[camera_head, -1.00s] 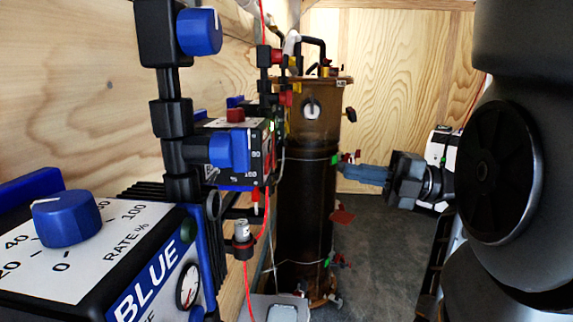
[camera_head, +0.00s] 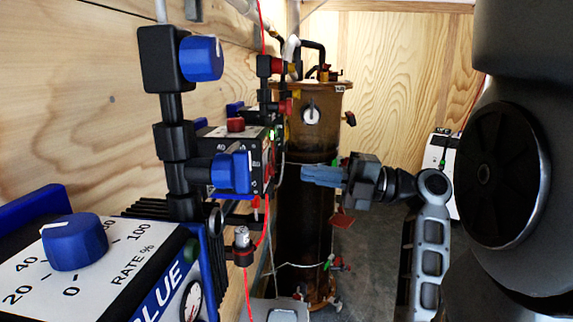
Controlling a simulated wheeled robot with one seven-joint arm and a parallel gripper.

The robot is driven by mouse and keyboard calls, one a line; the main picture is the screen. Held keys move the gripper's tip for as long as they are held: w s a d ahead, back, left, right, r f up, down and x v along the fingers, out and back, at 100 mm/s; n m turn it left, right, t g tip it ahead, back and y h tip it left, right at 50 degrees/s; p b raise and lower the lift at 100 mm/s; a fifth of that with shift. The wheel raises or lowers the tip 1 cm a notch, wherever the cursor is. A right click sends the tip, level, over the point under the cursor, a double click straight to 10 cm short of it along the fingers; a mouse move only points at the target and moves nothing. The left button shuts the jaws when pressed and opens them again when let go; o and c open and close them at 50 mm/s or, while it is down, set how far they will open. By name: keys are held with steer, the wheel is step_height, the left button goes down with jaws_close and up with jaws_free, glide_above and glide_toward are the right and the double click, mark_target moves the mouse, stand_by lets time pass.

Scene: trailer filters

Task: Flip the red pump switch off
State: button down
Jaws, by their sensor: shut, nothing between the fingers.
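The pump box with a red knob (camera_head: 235,125) on top stands on the left, behind the nearer blue pump. It looks like the red pump, with its dark front face (camera_head: 265,160) seen at a steep angle. I cannot make out its switch; the blue valve handle (camera_head: 231,174) and black fittings cover part of the box. My gripper (camera_head: 305,174) is shut and empty, its blue fingers pointing left in front of the brown column. Its tips are to the right of the red-knobbed box, with a gap between them in the picture.
The blue pump (camera_head: 110,265) with its blue knob (camera_head: 74,242) fills the lower left. A black pipe with another blue valve (camera_head: 200,58) rises beside it. The tall brown column (camera_head: 303,225) stands behind my fingers. Red tubing (camera_head: 246,290) hangs nearby. A wooden wall closes the left.

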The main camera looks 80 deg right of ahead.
mark_target(268, 173)
steer(key=w, duration=0.2)
steer(key=w+p, duration=0.1)
steer(key=w, duration=0.2)
steer(key=shift+w+a+r, duration=0.25)
steer(key=shift+w+r, duration=0.1)
steer(key=shift+d+f, duration=0.1)
